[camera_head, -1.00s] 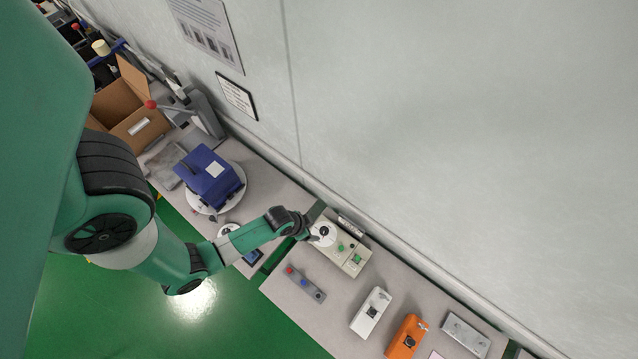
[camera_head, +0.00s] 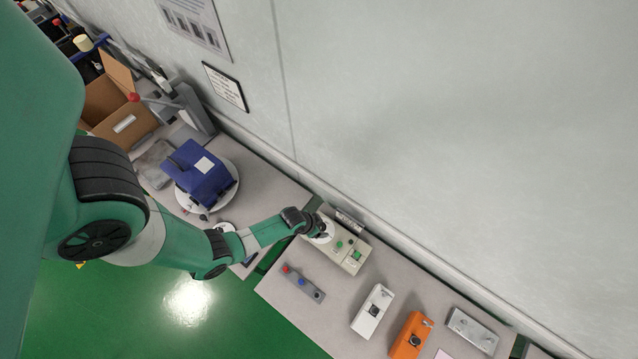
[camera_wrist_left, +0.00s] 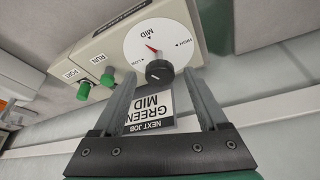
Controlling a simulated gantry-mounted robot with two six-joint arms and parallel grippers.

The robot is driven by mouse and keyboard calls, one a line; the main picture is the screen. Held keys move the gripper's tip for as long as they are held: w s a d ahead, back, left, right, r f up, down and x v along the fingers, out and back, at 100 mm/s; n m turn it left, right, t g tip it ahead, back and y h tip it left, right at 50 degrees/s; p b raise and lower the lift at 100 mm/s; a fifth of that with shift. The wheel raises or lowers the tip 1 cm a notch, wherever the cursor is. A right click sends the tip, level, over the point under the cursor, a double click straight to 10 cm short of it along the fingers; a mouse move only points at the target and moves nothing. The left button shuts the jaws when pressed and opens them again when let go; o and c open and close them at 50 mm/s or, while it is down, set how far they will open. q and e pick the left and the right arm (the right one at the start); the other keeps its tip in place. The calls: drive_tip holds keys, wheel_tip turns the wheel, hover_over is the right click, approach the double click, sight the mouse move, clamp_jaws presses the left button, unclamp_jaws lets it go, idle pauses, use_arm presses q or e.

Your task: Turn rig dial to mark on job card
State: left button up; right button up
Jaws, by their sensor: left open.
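The rig (camera_head: 350,256) is a cream box on the bench. In the left wrist view, its white dial face (camera_wrist_left: 137,48) carries LOW, MID and HIGH, with a black knob (camera_wrist_left: 159,72). A small red pointer (camera_wrist_left: 151,48) lies by the MID label. The job card (camera_wrist_left: 150,108) appears upside down and reads NEXT JOB, GREEN, MID. My left gripper (camera_head: 320,234) is at the dial end of the rig; its fingers (camera_wrist_left: 160,82) are open, with the knob showing between their tips. Contact cannot be told. The gripper partly hides the dial in the head view.
A grey strip with coloured buttons (camera_head: 303,283), a white tester (camera_head: 371,311) and an orange tester (camera_head: 411,336) lie on the bench. A blue device (camera_head: 203,174) stands left; a wall rises behind.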

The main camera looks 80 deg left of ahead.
use_arm(q)
clamp_jaws()
drive_tip(key=shift+a+m+h, duration=0.1)
drive_tip(key=shift+m+h, duration=0.2)
drive_tip(key=shift+m, duration=0.5)
drive_tip(key=m+h+b, duration=0.1)
drive_tip(key=m, duration=0.2)
drive_tip(key=shift+a, duration=0.1)
unclamp_jaws()
